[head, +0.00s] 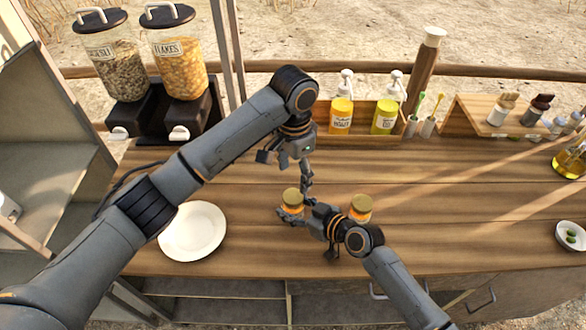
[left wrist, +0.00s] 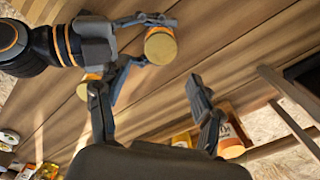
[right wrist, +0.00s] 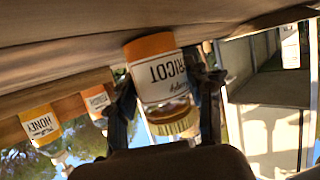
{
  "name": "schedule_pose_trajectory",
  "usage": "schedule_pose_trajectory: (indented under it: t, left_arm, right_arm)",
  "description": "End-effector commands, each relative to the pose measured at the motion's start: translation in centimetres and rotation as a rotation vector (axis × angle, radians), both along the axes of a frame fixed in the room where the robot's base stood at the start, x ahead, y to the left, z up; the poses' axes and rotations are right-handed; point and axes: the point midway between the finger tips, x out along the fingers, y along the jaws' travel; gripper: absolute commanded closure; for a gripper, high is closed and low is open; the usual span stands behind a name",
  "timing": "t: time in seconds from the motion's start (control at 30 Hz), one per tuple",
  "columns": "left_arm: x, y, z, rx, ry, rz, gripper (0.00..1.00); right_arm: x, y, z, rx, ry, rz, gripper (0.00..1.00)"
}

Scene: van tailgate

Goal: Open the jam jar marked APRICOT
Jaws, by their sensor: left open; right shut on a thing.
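The apricot jar (head: 292,208), orange with a gold lid, stands upright just above or on the counter; I cannot tell which. Its label, reading "RICOT", shows upside down in the right wrist view (right wrist: 160,75). My right gripper (head: 288,214) is shut around the jar's body, below the lid. My left gripper (head: 284,172) is open and empty, above and behind the jar. In the left wrist view the gold lid (left wrist: 160,48) lies beyond its spread fingers. A second gold-lidded jar (head: 360,208) stands right of it, partly hidden by my right gripper; its label is unseen.
A white plate (head: 193,231) lies at the left of the counter. Two cereal dispensers (head: 176,65) stand at the back left. Pump bottles (head: 341,115) are in a wooden rack behind, and a small bowl (head: 570,236) is far right. The counter right of the second jar is clear.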

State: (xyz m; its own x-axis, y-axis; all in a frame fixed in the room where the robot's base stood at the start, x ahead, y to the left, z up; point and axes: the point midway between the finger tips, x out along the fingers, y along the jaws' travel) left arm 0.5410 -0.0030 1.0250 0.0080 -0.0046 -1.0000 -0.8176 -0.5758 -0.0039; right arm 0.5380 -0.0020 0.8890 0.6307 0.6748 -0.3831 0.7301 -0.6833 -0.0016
Motion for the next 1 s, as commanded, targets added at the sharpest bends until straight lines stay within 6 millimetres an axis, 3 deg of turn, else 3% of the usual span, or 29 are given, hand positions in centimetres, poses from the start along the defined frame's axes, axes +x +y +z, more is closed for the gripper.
schedule_pose_trajectory:
  t: [0.2,0.4,0.57,1.0]
  left_arm:
    - [0.0,0.2,0.6,0.006,0.003,-0.395,0.34]
    - [-0.1,0.2,0.7,0.007,0.006,-0.582,0.34]
    - [-0.2,0.3,-0.2,0.006,0.009,-0.617,0.34]
    - [-0.2,0.3,-6.3,0.007,0.008,-0.614,0.34]
  right_arm:
    - [-0.1,0.0,-0.1,-0.001,0.002,0.001,1.00]
    - [-0.1,0.0,-0.1,-0.001,0.002,0.001,1.00]
    - [0.0,0.0,-0.1,-0.001,0.002,0.001,1.00]
    - [0.0,0.0,-0.1,-0.001,0.002,0.001,1.00]
